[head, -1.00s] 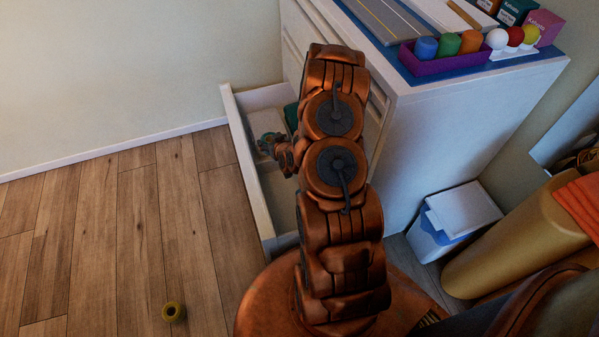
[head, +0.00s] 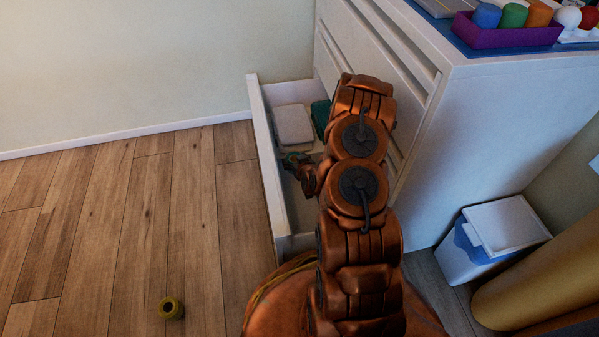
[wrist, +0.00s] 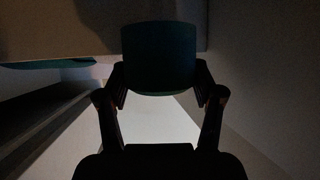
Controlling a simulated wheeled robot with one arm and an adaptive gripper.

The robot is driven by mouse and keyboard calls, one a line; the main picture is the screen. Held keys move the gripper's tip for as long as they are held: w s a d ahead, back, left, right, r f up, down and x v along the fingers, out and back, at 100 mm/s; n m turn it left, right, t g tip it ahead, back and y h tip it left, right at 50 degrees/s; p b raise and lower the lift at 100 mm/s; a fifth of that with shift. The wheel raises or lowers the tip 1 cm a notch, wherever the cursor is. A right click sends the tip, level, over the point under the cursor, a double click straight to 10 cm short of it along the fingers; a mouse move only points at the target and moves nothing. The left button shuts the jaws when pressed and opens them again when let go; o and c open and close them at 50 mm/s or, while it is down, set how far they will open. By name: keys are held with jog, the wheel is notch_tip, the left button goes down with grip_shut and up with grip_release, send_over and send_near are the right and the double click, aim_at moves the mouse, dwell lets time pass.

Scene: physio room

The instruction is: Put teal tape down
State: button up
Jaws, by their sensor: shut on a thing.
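My gripper (head: 299,163) is inside the open white drawer (head: 267,160), low between its walls. In the wrist view my gripper (wrist: 160,88) is shut on a dark teal roll, the teal tape (wrist: 159,55), with a finger on each side. A bit of the teal tape (head: 291,158) also shows at the fingertips in the head view. The wrist view is dark, and I cannot tell whether the tape touches the drawer floor.
A pale folded item (head: 293,125) and a dark green item (head: 321,118) lie in the drawer's far part. The white cabinet (head: 480,130) stands to the right. A yellow-green roll (head: 171,308) lies on the floor. A white-lidded bin (head: 490,238) stands at the right.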

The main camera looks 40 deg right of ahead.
notch_tip(320, 180, down, 6)
jog(key=shift+r+b, duration=0.1)
jog(key=shift+b, duration=0.95)
jog(key=shift+r, duration=0.1)
jog(key=o, duration=1.2)
jog(key=shift+c, duration=0.2)
